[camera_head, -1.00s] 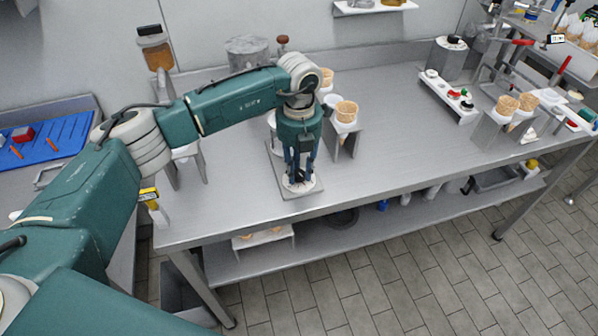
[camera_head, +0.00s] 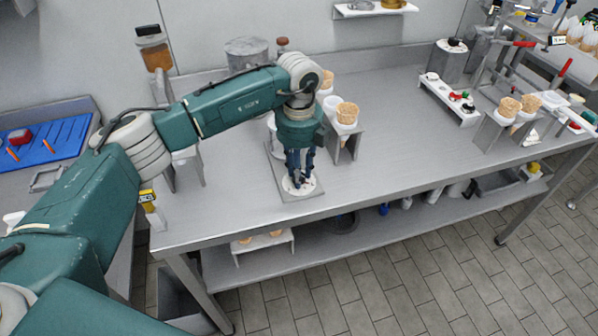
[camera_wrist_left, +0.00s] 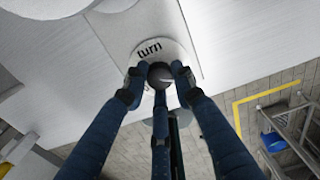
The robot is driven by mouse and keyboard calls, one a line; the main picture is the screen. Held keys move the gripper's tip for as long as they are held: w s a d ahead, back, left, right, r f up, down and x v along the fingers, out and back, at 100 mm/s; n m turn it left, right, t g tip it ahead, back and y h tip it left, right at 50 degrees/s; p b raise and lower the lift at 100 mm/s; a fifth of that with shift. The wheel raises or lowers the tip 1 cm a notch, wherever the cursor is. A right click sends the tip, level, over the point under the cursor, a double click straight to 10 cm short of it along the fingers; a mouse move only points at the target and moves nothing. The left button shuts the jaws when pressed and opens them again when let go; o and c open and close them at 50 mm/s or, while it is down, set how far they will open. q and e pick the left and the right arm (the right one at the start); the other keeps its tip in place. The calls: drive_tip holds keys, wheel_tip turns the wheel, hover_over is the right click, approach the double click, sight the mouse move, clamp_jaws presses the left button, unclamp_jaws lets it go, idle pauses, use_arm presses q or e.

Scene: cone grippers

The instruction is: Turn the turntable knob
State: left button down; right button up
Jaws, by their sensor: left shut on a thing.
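The turntable is a white round disc (camera_head: 298,188) on a grey square plate (camera_head: 312,192) near the table's front edge. In the left wrist view the white disc (camera_wrist_left: 150,48) bears the word "turn". A dark round knob (camera_wrist_left: 160,74) stands on it. My left gripper (camera_head: 300,180) points straight down over the disc. In the left wrist view its fingers (camera_wrist_left: 158,80) are closed around the knob, one on each side and one at the near side. The fingers hide part of the knob in the head view. My right gripper is not in view.
A grey stand with cones in white cups (camera_head: 346,114) is close to the right of my left gripper. Another cone stand (camera_head: 508,108) and a white rack (camera_head: 448,98) are at the right. The table (camera_head: 400,150) between them is clear.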

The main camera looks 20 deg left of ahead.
use_arm(q)
drive_tip(key=shift+r, duration=0.1)
drive_tip(key=shift+w, duration=0.1)
idle(0.3)
drive_tip(key=c, duration=1.4)
unclamp_jaws()
wheel_tip(320, 180, up, 12)
